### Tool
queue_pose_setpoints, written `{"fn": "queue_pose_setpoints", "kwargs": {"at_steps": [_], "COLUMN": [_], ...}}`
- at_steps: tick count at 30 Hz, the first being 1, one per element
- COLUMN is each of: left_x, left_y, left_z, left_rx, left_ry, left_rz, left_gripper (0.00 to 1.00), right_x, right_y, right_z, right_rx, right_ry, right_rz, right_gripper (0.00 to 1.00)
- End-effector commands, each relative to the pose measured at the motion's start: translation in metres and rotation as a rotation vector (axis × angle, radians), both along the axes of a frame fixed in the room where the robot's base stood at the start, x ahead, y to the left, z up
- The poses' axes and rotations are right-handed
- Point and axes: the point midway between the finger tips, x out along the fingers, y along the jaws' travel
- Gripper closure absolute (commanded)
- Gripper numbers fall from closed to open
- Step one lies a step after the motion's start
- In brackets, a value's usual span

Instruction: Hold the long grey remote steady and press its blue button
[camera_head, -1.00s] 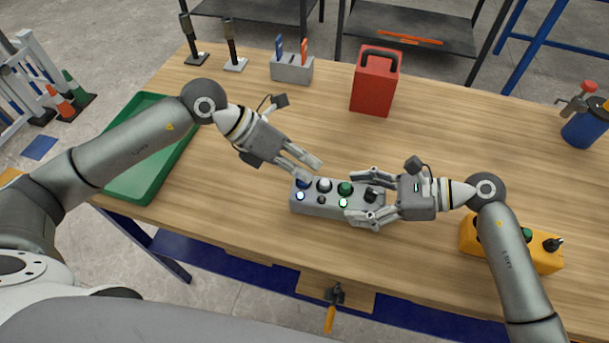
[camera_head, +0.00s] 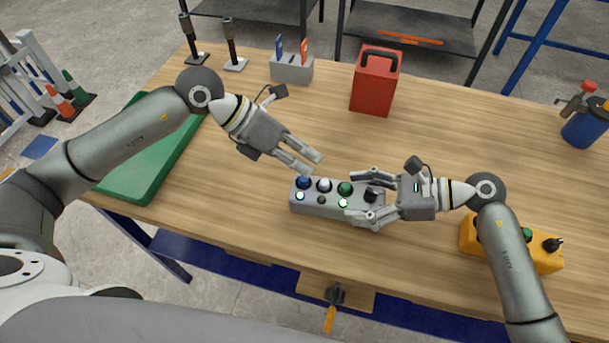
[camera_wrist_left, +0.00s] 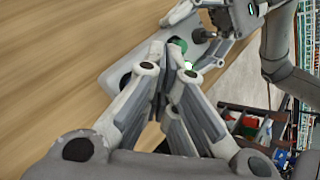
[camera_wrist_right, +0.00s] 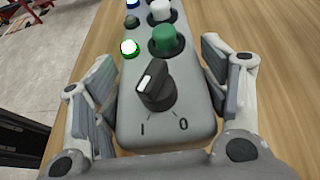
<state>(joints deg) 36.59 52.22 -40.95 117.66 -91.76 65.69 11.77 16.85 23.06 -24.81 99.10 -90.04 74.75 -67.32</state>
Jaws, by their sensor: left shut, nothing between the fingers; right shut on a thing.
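The long grey remote (camera_head: 325,207) lies on the wooden table, with blue, white and green buttons and a black knob in a row. The blue button (camera_head: 303,182) is at its left end, with a lit lamp (camera_head: 300,196) beside it. My right gripper (camera_head: 365,196) is shut on the remote's knob end; the right wrist view shows a finger on each side of the grey body (camera_wrist_right: 190,115). My left gripper (camera_head: 313,163) is shut and empty, its fingertips behind and above the blue and white buttons, apart from them. In the left wrist view its fingers hide the blue button.
A yellow control box (camera_head: 540,260) sits at right, partly behind my right arm. A red box (camera_head: 374,90) and a grey holder (camera_head: 292,69) stand farther back. The table between them and the remote is clear.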

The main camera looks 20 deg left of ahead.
Motion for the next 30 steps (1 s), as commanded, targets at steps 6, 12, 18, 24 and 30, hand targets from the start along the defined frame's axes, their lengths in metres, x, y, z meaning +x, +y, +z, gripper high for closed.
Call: {"fn": "queue_pose_setpoints", "kwargs": {"at_steps": [6, 12, 18, 24, 30], "left_x": [0.000, 0.000, 0.001, 0.000, 0.000], "left_y": [0.000, 0.000, 0.000, 0.000, 0.000], "left_z": [0.000, 0.009, 0.030, 0.046, 0.050], "left_rx": [-0.001, -0.002, -0.002, -0.002, -0.001], "left_ry": [-0.001, -0.003, -0.005, -0.003, 0.000], "left_rz": [0.001, 0.000, 0.000, 0.000, 0.000], "left_gripper": [1.00, 1.00, 1.00, 1.00, 1.00], "right_x": [-0.004, -0.004, -0.004, -0.004, -0.004], "right_y": [0.000, 0.000, 0.000, 0.000, 0.000], "right_z": [-0.008, -0.008, -0.008, -0.008, -0.008], "right_rx": [-0.011, -0.011, -0.011, -0.011, -0.011], "right_ry": [0.013, 0.013, 0.013, 0.013, 0.013], "right_rz": [0.006, 0.006, 0.006, 0.006, 0.006], "right_gripper": [0.69, 0.69, 0.69, 0.69, 0.69]}}
